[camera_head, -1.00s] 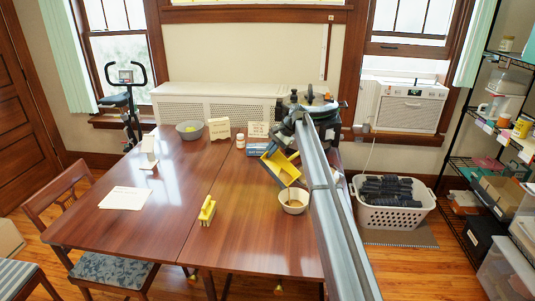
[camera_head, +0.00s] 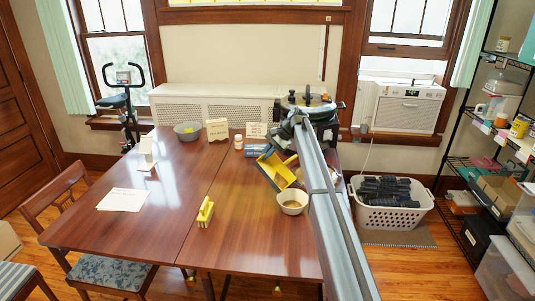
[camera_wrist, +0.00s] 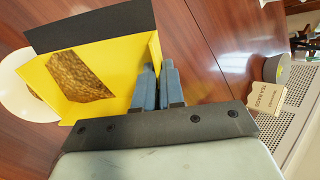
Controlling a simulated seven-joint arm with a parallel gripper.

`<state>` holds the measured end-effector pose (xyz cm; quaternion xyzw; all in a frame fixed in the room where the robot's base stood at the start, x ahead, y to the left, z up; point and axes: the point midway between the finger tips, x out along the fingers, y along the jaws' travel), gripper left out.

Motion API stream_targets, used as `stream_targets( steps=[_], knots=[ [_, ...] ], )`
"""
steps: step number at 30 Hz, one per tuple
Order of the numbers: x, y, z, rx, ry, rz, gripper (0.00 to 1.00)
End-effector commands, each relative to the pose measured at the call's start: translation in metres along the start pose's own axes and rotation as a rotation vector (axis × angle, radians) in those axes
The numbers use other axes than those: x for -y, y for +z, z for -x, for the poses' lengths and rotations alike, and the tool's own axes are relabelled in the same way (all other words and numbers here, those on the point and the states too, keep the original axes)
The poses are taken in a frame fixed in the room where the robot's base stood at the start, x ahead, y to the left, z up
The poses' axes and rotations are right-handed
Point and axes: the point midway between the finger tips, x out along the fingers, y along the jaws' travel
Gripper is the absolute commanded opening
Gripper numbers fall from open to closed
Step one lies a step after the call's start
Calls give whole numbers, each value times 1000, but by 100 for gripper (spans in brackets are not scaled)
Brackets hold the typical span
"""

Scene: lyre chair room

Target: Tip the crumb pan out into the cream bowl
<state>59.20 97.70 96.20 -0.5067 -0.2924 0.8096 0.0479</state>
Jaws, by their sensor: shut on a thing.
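The yellow crumb pan (camera_head: 280,173) with a dark edge is tilted in the air beside and above the cream bowl (camera_head: 293,208) in the head view. In the wrist view the pan (camera_wrist: 112,100) holds a brown patch of crumbs (camera_wrist: 80,76) on its yellow floor. The bowl (camera_wrist: 12,80) shows there at the far left, partly hidden behind the pan. My gripper (camera_wrist: 157,72) is shut on the pan at its near side; the exact grip is partly hidden.
The table's front middle is clear.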

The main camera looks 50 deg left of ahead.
Motion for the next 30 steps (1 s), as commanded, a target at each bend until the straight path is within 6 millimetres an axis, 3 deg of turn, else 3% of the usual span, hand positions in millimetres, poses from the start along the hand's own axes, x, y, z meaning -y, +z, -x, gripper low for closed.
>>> stream_targets(
  steps=[30],
  knots=[
    [-6, 45, -11, 44, -80, 3, 0]
  ],
)
